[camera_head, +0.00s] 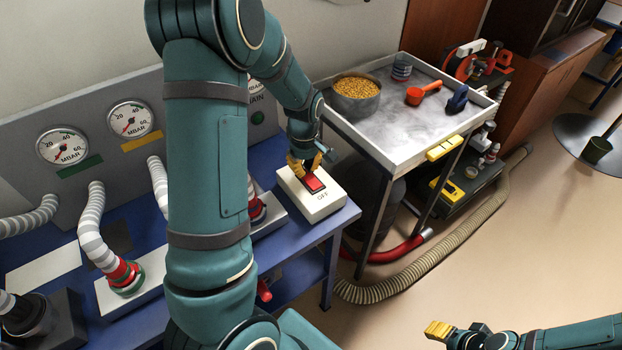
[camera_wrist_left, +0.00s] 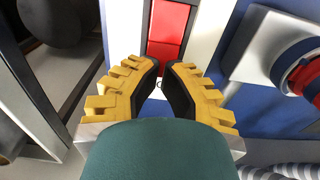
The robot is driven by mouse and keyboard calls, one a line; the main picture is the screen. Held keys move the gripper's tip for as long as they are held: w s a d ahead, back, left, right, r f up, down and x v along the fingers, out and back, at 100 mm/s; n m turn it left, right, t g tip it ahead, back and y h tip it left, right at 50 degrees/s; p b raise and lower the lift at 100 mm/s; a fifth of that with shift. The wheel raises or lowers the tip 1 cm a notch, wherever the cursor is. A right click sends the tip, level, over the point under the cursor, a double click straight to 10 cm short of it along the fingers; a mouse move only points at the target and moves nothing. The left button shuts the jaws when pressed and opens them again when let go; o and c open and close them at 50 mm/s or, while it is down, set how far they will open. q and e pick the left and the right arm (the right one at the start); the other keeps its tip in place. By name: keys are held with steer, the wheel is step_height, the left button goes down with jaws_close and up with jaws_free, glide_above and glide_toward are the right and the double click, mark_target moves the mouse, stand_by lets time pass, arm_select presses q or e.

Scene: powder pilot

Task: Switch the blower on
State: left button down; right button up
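The red switch also shows in the left wrist view (camera_wrist_left: 168,28), just beyond my fingertips. My left gripper (camera_head: 307,168) points down at the far end of the switch. Its yellow-backed fingers are drawn nearly together, with a narrow gap and nothing between them; contact with the switch cannot be told. My right gripper (camera_head: 440,331) is low at the right, away from the box; its finger opening is unclear.
A metal-topped cart (camera_head: 400,125) with a bowl of yellow grains (camera_head: 356,95) and an orange scoop (camera_head: 423,93) stands right of the bench. A beige ribbed hose (camera_head: 440,255) lies on the floor. Gauges (camera_head: 130,119) and striped hoses (camera_head: 95,225) are at the left.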

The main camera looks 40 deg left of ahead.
arm_select(q)
steer(key=shift+f, duration=0.45)
step_height(320, 180, up, 4)
steer(key=p, duration=0.3)
steer(key=shift+r, duration=0.1)
step_height(320, 180, up, 12)
stand_by(0.5)
stand_by(0.4)
